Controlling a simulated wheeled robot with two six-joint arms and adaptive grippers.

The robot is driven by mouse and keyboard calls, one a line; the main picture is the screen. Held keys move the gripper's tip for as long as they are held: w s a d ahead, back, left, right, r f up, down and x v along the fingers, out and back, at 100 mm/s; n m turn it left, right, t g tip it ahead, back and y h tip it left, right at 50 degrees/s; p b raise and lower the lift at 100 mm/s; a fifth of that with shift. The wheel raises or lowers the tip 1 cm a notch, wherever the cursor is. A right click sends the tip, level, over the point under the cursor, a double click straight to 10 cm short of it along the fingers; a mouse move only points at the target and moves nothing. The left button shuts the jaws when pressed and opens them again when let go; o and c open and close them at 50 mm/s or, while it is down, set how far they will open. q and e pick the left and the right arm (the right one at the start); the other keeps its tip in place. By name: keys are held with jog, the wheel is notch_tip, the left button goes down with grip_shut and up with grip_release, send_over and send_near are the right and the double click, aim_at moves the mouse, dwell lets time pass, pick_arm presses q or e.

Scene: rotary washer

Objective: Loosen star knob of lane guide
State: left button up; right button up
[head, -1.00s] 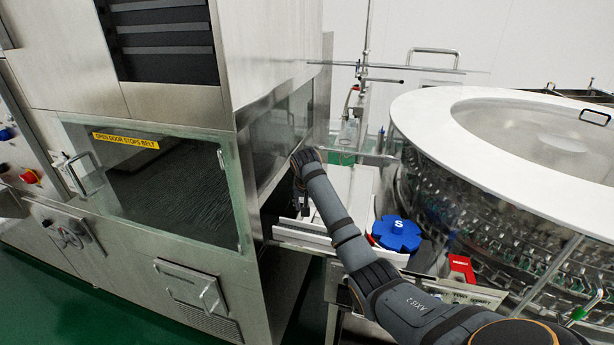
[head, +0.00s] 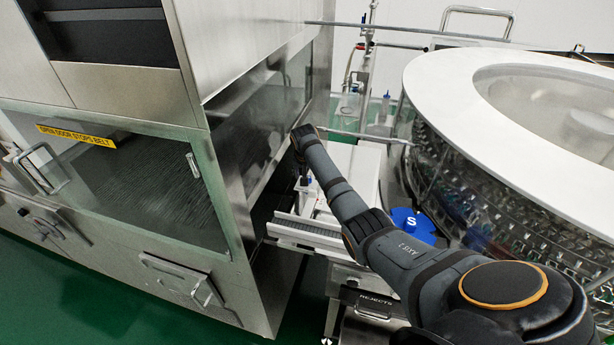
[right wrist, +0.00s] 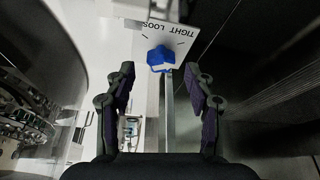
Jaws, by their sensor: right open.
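The star knob (right wrist: 159,57) is blue and shows in the right wrist view. It is on a pale plate (right wrist: 180,38) printed with "TIGHT" and letters reading "LOOS". My right gripper (right wrist: 158,74) is open, its two fingers on either side of the view. The knob lies ahead, between the fingertips in the picture; I see no contact. In the head view a small blue spot (head: 309,180) shows by the end of my right arm, where the gripper is mostly hidden. My left gripper is not in view.
A steel cabinet with a glazed door (head: 120,185) stands left of my arm. A round glass-walled turntable (head: 440,170) with a white rim is at right. A blue star-shaped part marked "S" (head: 412,222) lies beside my arm. A narrow conveyor (head: 308,232) runs between them.

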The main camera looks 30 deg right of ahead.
jog(key=shift+x, duration=1.05)
jog(key=shift+a+f, duration=0.15)
jog(key=shift+f, duration=0.25)
jog(key=shift+c, duration=0.3)
grip_shut()
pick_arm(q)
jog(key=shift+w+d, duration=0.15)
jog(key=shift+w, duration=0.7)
pick_arm(e)
jog(key=shift+r, duration=0.1)
